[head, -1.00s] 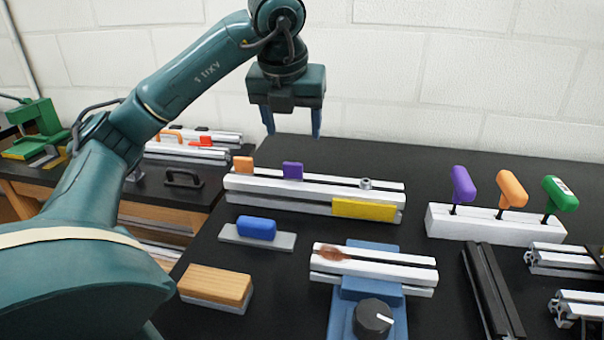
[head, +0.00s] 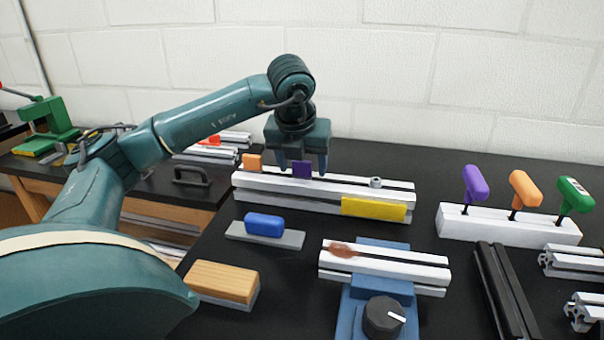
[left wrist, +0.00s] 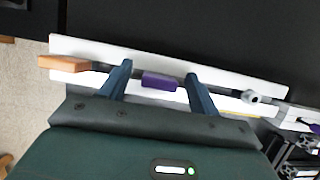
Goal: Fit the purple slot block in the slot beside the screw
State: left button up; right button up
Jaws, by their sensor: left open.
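The purple slot block (head: 301,169) sits at the slot on top of the long white extrusion (head: 270,190). The screw (head: 376,182) stands on the same extrusion, to the right of the block with a gap between them. My left gripper (head: 302,168) is open, its two fingers pointing down around the purple block. In the left wrist view the purple block (left wrist: 160,82) lies between the spread fingers, with a gap on each side; the screw (left wrist: 252,98) is to the right. My right gripper is not in view.
An orange block (head: 252,161) is at the extrusion's left end, and a yellow block (head: 373,208) is on its front face. A blue block (head: 263,224) on a grey plate and a blue fixture with a knob (head: 383,317) stand in front. Upright handled tools (head: 520,187) stand at the right.

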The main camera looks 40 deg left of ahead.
pick_arm(q)
jog(key=c, duration=1.1)
